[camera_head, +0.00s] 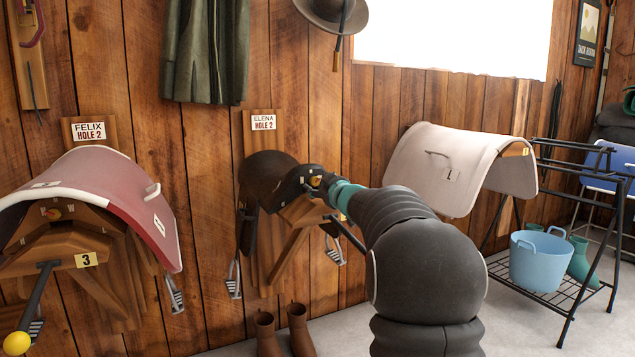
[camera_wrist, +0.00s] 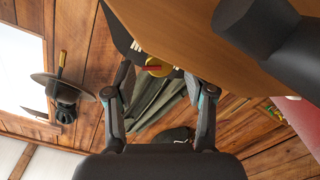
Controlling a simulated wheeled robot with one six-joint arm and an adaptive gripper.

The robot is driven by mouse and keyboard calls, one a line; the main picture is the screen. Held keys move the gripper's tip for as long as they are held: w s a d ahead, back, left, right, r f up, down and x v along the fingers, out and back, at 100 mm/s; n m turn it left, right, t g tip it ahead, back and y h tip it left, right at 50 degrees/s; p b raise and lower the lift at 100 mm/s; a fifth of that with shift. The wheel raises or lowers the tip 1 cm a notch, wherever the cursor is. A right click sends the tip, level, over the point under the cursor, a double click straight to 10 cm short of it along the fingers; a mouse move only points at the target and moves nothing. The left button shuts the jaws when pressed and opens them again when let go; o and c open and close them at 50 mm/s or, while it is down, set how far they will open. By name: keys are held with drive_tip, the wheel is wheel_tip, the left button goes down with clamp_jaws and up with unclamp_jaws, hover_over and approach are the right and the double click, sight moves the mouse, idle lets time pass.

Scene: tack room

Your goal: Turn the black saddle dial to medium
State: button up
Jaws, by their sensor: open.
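The black saddle (camera_head: 262,178) sits on a wooden wall rack under a sign reading ELENA HOLE 2. My gripper (camera_head: 318,184) is at the saddle's right end, and my arm hides part of that end. In the wrist view, a small round yellow dial (camera_wrist: 158,66) with a red mark shows at the edge of a wooden board and dark saddle part. My gripper (camera_wrist: 159,78) is open there, one finger on each side of the dial. I cannot tell whether the fingers touch it, and the dial's setting cannot be read.
A red saddle (camera_head: 110,185) on a rack marked 3 stands at left, with a yellow ball-ended lever (camera_head: 17,343) below it. A pale saddle (camera_head: 450,165) is at right, near a black stand with a blue bucket (camera_head: 540,262). Brown boots (camera_head: 298,330) stand below the black saddle.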

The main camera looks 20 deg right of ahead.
drive_tip(key=shift+w, duration=0.8)
clamp_jaws()
drive_tip(key=shift+d, duration=0.1)
drive_tip(key=shift+n, duration=0.4)
drive_tip(key=n+b, duration=0.1)
drive_tip(key=n, duration=0.3)
drive_tip(key=shift+f+n, duration=0.15)
drive_tip(key=shift+n, duration=0.15)
drive_tip(key=n+b, duration=0.2)
drive_tip(key=n, duration=0.4)
drive_tip(key=shift+a+b, duration=0.2)
drive_tip(key=shift+b, duration=0.1)
drive_tip(key=shift+n, duration=0.3)
